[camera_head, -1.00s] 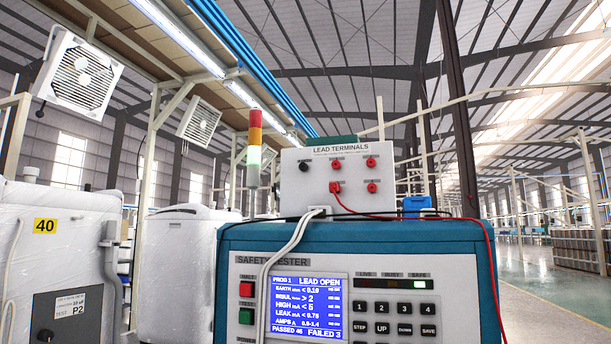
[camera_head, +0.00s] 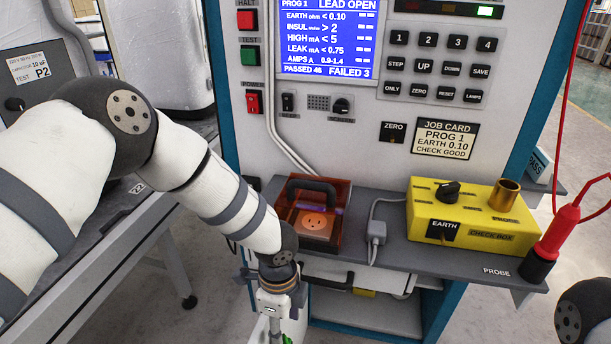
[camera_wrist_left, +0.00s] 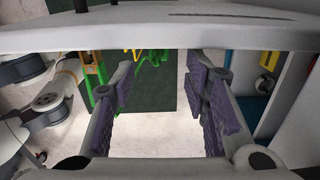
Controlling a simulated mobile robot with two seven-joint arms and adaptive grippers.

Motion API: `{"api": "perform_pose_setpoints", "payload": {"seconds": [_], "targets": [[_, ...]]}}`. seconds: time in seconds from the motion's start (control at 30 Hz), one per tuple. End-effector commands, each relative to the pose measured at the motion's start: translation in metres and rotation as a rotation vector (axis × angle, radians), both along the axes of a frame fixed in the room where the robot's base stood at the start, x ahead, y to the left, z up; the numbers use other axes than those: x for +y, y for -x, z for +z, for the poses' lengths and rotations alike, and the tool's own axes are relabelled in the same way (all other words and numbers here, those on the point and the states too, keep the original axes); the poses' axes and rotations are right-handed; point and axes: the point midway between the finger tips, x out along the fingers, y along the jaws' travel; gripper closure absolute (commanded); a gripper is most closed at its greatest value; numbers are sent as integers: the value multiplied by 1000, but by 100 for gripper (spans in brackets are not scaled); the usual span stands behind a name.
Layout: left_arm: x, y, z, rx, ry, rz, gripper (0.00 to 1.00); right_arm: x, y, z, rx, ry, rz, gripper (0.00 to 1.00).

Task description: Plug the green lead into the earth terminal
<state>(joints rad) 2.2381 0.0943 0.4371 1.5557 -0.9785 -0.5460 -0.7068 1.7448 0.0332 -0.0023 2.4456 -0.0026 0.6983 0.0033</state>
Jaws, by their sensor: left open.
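My left gripper (camera_head: 277,338) hangs low below the tester's shelf in the head view, cut off by the bottom edge. In the wrist view its two purple-padded fingers are spread apart (camera_wrist_left: 160,92) with nothing between the pads. Green cords (camera_wrist_left: 150,54), likely the green lead, hang beyond the fingers against a dark panel; a small green bit (camera_head: 287,340) shows beside the gripper in the head view. Its plug end cannot be made out. The terminal panel is out of view now. A black label reading EARTH (camera_head: 443,229) is on the yellow check box. My right gripper is not in view.
The tester front (camera_head: 350,140) stands behind the grey shelf (camera_head: 393,258). On the shelf are an orange-red socket box with a black handle (camera_head: 302,232), the yellow check box (camera_head: 425,235) and a red probe (camera_head: 558,230) with a red cable. A grey bench (camera_head: 112,240) is at left.

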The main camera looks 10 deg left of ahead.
Motion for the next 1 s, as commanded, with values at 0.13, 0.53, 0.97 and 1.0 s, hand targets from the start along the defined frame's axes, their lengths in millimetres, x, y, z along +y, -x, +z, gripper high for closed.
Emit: {"api": "perform_pose_setpoints", "payload": {"seconds": [0.13, 0.53, 0.97, 1.0], "targets": [[0, 1, 0, 2, 0, 0, 58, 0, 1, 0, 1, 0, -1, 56], [0, 2, -8, 5, 1, 1, 58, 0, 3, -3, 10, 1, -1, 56], [0, 4, -66, 10, -1, 0, 58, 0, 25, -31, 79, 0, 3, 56], [0, 4, -71, 10, -2, 0, 58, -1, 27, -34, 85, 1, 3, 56]]}}
